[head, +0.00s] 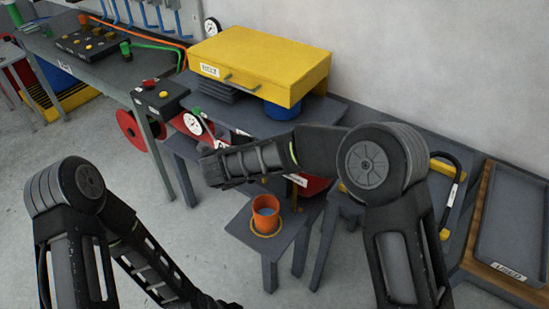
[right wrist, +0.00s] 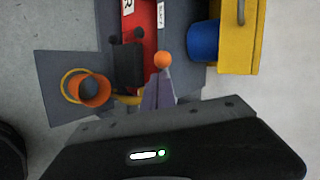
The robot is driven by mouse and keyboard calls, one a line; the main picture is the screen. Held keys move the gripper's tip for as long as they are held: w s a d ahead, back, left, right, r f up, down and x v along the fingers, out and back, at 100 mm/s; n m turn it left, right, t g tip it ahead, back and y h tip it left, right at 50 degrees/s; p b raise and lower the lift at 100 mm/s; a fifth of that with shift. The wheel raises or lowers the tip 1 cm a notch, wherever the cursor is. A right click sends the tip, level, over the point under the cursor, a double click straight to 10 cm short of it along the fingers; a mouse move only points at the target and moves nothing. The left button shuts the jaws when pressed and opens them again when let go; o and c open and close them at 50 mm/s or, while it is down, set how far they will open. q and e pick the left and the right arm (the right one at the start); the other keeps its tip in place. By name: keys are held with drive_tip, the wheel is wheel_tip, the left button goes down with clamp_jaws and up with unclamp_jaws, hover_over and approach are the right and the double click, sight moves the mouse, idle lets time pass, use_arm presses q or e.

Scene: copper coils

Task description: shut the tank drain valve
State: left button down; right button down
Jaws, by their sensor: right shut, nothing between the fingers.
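An orange round knob (right wrist: 163,60), which looks like the valve's handle end, shows in the right wrist view in front of the red tank (right wrist: 142,22). The tank shows only in part in the head view (head: 313,187), behind my right arm. My right gripper (right wrist: 160,76) is shut and empty, its fingertips at the knob; I cannot tell whether they touch it. A yellow spout-like part (right wrist: 128,99) lies beside the fingers. In the head view my right forearm hides the valve.
An orange cup (head: 265,214) stands inside a yellow ring on a low grey stand (head: 285,243). A yellow box (head: 258,62) and a blue container (head: 283,111) are behind my right arm. A grey tray (head: 513,225) lies at right. Floor at lower left is clear.

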use_arm(q)
drive_tip(key=shift+w+r, duration=0.1)
drive_tip(key=shift+w, duration=0.15)
use_arm(e)
drive_tip(key=shift+w, duration=0.4)
drive_tip(key=shift+d, duration=0.1)
drive_tip(key=shift+d, duration=0.65)
use_arm(q)
drive_tip(key=shift+s+a, duration=0.1)
drive_tip(key=shift+a, duration=0.05)
use_arm(e)
drive_tip(key=shift+s+f, duration=0.1)
